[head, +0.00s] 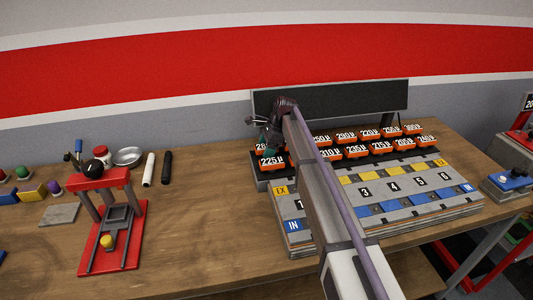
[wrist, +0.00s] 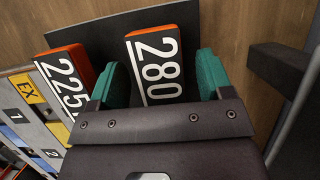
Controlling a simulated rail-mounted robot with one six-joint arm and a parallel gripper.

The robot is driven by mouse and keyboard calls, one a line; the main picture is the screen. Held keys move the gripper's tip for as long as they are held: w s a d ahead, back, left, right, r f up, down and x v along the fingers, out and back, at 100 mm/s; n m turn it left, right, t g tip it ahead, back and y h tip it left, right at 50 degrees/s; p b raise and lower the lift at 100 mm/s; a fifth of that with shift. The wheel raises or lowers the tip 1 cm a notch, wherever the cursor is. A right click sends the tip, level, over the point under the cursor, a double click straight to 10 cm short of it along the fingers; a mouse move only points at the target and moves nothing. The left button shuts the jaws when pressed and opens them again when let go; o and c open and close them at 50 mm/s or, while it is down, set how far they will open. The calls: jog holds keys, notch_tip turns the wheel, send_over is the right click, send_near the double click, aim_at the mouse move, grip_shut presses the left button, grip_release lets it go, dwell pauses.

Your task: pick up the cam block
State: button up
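Several orange blocks with white number labels stand in rows on a dark stepped rack; I cannot tell from the labels alone which is the cam block. My gripper (wrist: 158,64) is open, with one green finger pad on each side of the block marked 280 (wrist: 155,62). I cannot tell whether the pads touch it. The 225 block (wrist: 66,84) lies just left of the left pad. In the head view my gripper (head: 269,141) is over the rack's left end and partly hides the 280 block (head: 260,145); the 225 block (head: 272,162) stands in front.
A grey numbered board (head: 405,184) with IN and EX tabs lies in front of the rack, partly behind my arm. A dark panel (head: 350,97) stands behind the blocks. A red press-like stand (head: 105,245) is at the left.

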jog(key=c, duration=1)
